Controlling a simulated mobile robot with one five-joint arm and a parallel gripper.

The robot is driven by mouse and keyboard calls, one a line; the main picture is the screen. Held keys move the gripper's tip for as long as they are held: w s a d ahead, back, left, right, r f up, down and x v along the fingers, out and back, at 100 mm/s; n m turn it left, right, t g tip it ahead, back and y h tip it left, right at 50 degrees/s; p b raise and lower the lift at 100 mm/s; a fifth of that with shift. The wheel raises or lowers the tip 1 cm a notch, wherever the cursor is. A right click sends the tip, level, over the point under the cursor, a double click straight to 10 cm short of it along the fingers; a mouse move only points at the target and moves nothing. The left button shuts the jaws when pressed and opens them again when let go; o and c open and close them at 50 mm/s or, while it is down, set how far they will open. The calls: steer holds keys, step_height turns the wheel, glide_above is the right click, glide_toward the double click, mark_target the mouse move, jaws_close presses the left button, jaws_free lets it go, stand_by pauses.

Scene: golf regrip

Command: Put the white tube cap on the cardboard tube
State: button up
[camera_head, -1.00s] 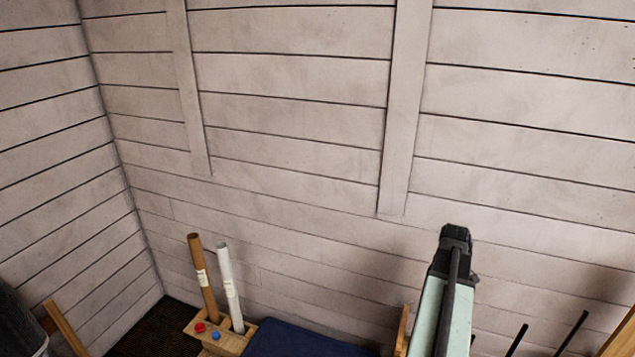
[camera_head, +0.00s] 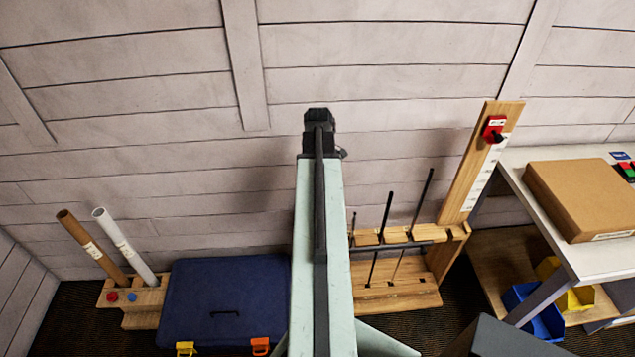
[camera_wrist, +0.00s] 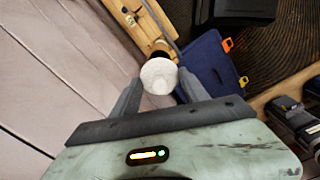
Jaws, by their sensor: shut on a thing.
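The white tube cap (camera_wrist: 158,77) is round and pale. In the wrist view it sits between the two fingers of my gripper (camera_wrist: 160,80), which is shut on it. The cardboard tube (camera_head: 92,247) is brown with a white label. It leans in a wooden holder (camera_head: 148,297) at the far left of the head view, beside a white tube (camera_head: 124,246). In the head view my arm reaches up the middle, well right of the tube, and the cap does not show there. I cannot make out the cardboard tube in the wrist view.
A blue case (camera_head: 222,290) lies between the holder and my arm. Right of my arm stand a wooden rack (camera_head: 397,293) with dark rods and a tall board with a ruler (camera_head: 474,175). A shelf with a cardboard box (camera_head: 585,200) is at the right. The plank wall is behind.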

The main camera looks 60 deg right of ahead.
steer(key=shift+f+b, duration=4.1)
steer(key=shift+f, duration=0.1)
steer(key=shift+f+b, duration=0.3)
steer(key=o, duration=1)
steer(key=shift+w, duration=0.1)
steer(key=shift+o, duration=0.2)
step_height(320, 180, up, 8)
steer(key=p, duration=0.8)
steer(key=shift+f, duration=0.1)
